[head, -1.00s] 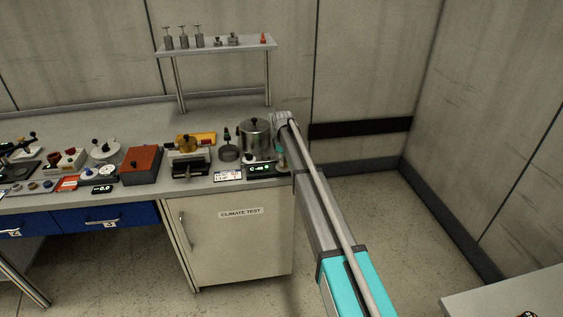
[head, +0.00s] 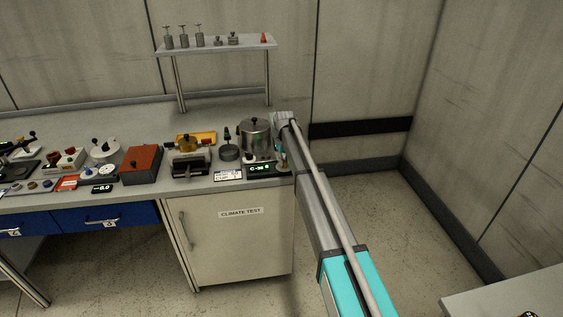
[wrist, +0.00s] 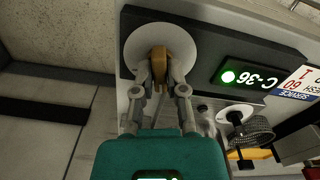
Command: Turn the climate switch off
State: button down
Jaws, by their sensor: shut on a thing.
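The climate switch is an orange-brown knob (wrist: 158,58) on a white round dial (wrist: 137,43) at the end of a dark panel (wrist: 203,30) in the wrist view. My gripper (wrist: 160,82) is shut on the knob, one finger on each side. The panel's display (wrist: 255,80) appears upside down and reads C-36, beside a lit green lamp (wrist: 228,76). In the head view the panel (head: 262,169) lies at the bench's right front corner, above the cabinet (head: 240,240) labelled CLIMATE TEST. My arm and gripper hide the knob there.
A metal pot (head: 255,139) stands just behind the panel. A white and blue service label (head: 228,174) lies to its left. Several instruments crowd the bench farther left, including a red-brown box (head: 141,164). The floor right of the cabinet is clear.

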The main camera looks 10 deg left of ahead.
jog(key=shift+s+m, duration=0.25)
jog(key=shift+m, duration=1.15)
jog(key=c, duration=0.7)
grip_release()
jog(key=shift+r, duration=0.1)
jog(key=shift+c, duration=0.2)
jog(key=shift+o, duration=0.3)
jog(key=shift+w, duration=0.1)
